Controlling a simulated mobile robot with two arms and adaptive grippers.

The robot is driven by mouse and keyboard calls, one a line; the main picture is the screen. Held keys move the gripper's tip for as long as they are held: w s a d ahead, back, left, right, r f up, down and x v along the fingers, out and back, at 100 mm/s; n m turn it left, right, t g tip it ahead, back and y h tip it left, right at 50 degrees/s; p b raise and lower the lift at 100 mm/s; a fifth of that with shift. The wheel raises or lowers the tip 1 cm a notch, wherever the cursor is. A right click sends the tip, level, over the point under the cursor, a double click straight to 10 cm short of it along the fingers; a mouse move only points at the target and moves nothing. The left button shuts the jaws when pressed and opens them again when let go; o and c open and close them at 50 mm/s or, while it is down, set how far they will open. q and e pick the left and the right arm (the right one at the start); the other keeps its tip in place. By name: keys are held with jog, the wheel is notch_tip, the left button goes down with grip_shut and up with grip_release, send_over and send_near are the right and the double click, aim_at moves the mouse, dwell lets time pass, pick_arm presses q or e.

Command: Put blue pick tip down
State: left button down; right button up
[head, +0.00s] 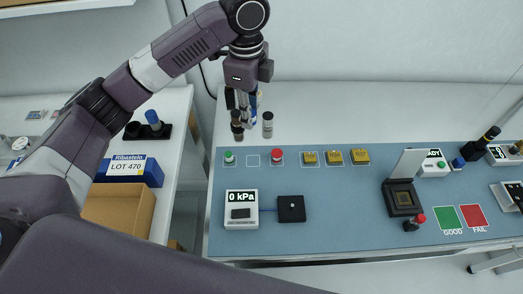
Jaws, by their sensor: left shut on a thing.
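My left gripper (244,116) points down at the back left corner of the blue work mat, over the pale surface behind it. It is shut on a slim blue thing, which I take for the blue pick tip (253,104). The fingers hide much of it, and I cannot tell whether its lower end touches the surface. A dark cylinder (236,128) and a grey cylinder (267,124) stand close by the fingers. Another blue-topped piece (153,119) sits in a black holder (160,132) on the left table. My right gripper is out of view.
The blue mat (340,225) carries a 0 kPa gauge (241,211), a black pad (291,208), buttons, several gold blocks and an open-lidded socket (403,198). GOOD and FAIL patches lie right. A blue LOT 470 box (150,173) and cardboard box (118,208) stand left.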

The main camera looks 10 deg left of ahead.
pick_arm(q)
jog(key=p, duration=0.2)
send_over(252, 161)
notch_tip(252, 161, down, 12)
jog(key=shift+r, duration=0.1)
jog(key=shift+f+p, duration=0.35)
jog(key=shift+f, duration=2.2)
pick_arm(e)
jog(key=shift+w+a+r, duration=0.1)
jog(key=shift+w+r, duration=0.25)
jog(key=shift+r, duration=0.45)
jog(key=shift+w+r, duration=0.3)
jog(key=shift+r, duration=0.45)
pick_arm(q)
jog(key=shift+f, duration=0.15)
jog(key=c, duration=1.8)
grip_release()
notch_tip(252, 161, up, 12)
jog(key=b, duration=0.2)
jog(key=shift+r+b, duration=0.2)
jog(key=shift+b, duration=0.15)
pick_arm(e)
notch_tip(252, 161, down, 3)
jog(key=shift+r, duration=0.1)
